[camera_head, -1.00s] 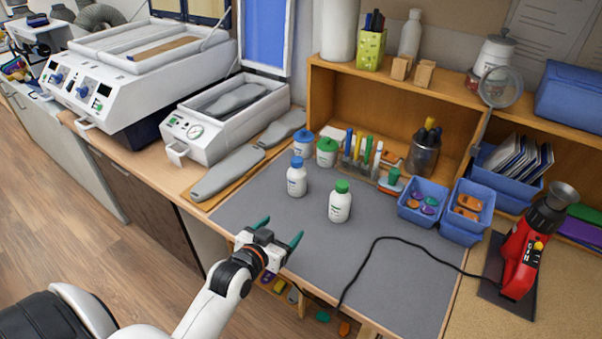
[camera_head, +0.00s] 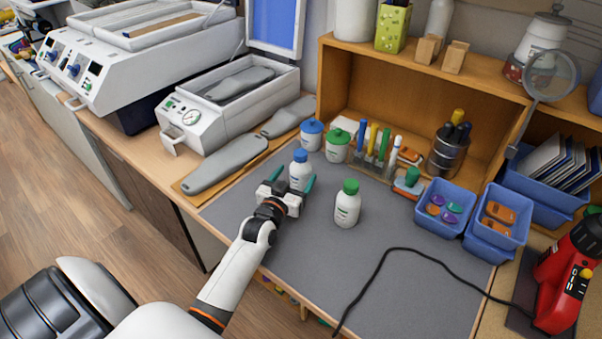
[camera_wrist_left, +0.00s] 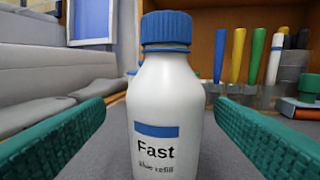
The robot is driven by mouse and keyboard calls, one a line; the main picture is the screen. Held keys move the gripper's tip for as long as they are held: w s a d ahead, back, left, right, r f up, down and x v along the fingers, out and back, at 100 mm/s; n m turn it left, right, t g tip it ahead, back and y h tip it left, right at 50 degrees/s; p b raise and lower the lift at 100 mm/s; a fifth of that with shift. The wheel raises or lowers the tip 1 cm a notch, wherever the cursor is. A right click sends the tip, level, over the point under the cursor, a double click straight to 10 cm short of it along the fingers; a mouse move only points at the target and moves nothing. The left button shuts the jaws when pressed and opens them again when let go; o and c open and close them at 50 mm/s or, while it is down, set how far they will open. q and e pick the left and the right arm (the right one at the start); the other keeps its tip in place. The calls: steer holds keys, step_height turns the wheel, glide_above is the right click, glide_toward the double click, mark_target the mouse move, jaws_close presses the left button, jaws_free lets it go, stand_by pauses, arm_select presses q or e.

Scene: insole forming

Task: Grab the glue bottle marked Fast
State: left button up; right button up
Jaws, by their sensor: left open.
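The glue bottle marked Fast (camera_wrist_left: 165,115) is white with a blue cap and stands upright, centred in the left wrist view. In the head view the blue-capped bottle (camera_head: 300,168) stands on the grey mat (camera_head: 400,235). My left gripper (camera_head: 292,180) is open, with its green fingers on either side of the bottle and a visible gap to each in the left wrist view (camera_wrist_left: 160,130). The lower part of the bottle is hidden by the gripper in the head view. A similar white bottle with a green cap (camera_head: 347,204) stands to the right. My right gripper is not in view.
Behind the bottle are a blue-lidded jar (camera_head: 312,134) and a green-lidded jar (camera_head: 338,146). Pens in a holder (camera_head: 372,158) and blue bins (camera_head: 445,208) stand further right. A black cable (camera_head: 400,249) crosses the mat. Grey insole forms (camera_head: 225,165) lie at left.

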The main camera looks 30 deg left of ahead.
mark_target(303, 167)
arm_select(q)
steer(key=shift+w+r+p, duration=0.15)
steer(key=shift+w+p, duration=0.2)
steer(key=shift+w, duration=0.6)
steer(key=shift+w+a+f, duration=0.1)
steer(key=shift+w, duration=0.5)
steer(key=shift+w+a+f, duration=0.1)
steer(key=shift+w, duration=0.45)
steer(key=shift+w+f, duration=0.1)
steer(key=shift+w, duration=0.35)
steer(key=shift+s, duration=0.1)
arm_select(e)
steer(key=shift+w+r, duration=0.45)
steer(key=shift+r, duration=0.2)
arm_select(q)
steer(key=c, duration=1.1)
steer(key=shift+c, duration=0.7)
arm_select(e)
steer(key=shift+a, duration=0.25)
